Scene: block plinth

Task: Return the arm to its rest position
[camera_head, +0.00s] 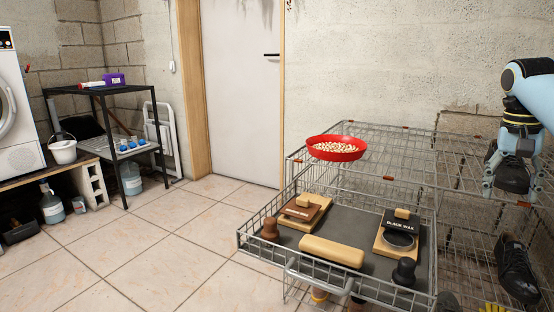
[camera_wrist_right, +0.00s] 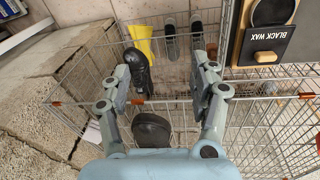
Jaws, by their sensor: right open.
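My right gripper (camera_head: 512,192) is at the right edge of the head view, pointing down above the wire rack (camera_head: 400,152). Its two fingers are spread, with nothing gripped between them. A black shoe (camera_head: 513,177) shows behind and between the fingers; how far apart they are in depth I cannot tell. In the right wrist view the open gripper (camera_wrist_right: 162,75) hangs over a wire basket, with a dark rounded shoe part (camera_wrist_right: 152,130) below the palm and another black shoe (camera_wrist_right: 137,72) near the left finger. My left gripper is not in view.
A pulled-out wire drawer (camera_head: 340,285) holds a black wax tin (camera_head: 400,238), a brown wax tin, brushes and a tan block. A red bowl (camera_head: 337,154) of pale bits sits on the rack. Another black shoe (camera_head: 517,268) lies lower right.

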